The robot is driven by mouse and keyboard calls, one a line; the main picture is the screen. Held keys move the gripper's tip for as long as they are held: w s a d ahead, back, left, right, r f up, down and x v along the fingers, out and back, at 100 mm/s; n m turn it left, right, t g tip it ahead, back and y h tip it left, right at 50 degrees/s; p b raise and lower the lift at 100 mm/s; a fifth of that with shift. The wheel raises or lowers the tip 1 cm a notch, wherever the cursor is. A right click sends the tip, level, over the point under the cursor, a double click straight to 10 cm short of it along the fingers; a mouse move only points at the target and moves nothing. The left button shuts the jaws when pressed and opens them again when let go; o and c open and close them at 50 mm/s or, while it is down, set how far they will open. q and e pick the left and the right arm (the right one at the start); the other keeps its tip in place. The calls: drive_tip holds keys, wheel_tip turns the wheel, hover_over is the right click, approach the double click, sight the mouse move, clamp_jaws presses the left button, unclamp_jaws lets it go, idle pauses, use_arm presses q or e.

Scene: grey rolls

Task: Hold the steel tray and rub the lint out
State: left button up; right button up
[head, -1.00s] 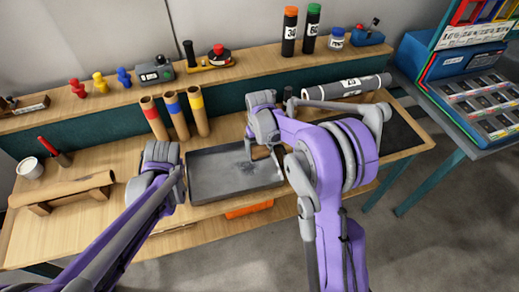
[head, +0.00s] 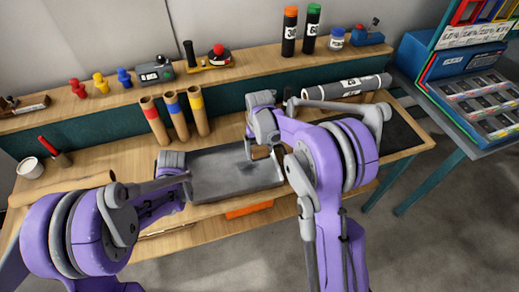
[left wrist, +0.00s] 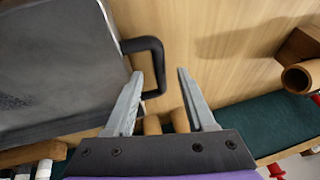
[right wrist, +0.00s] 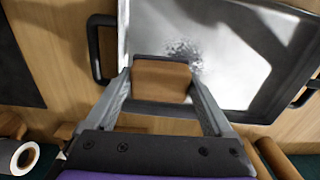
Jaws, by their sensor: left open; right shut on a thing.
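The steel tray (head: 222,186) lies on the wooden bench, with a black handle at each end. A dark speckled patch of lint (right wrist: 186,54) is on its floor, close by the block. My right gripper (right wrist: 160,80) is shut on a brown wooden block (right wrist: 161,82), held over the tray; the block also shows in the head view (head: 261,152). My left gripper (left wrist: 160,74) is open at the tray's left end. In the left wrist view a black tray handle (left wrist: 159,62) shows between its fingertips; I cannot tell whether they surround it.
Cardboard tubes with coloured bands (head: 174,116) stand behind the tray. A grey roll (head: 346,87) lies at the back right. A raised shelf (head: 120,97) runs along the back. A white cup (head: 30,168) stands at the far left. Bench in front of the tubes' left side is clear.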

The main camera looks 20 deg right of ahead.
use_arm(q)
drive_tip(key=shift+x, duration=1.15)
clamp_jaws()
idle(0.9)
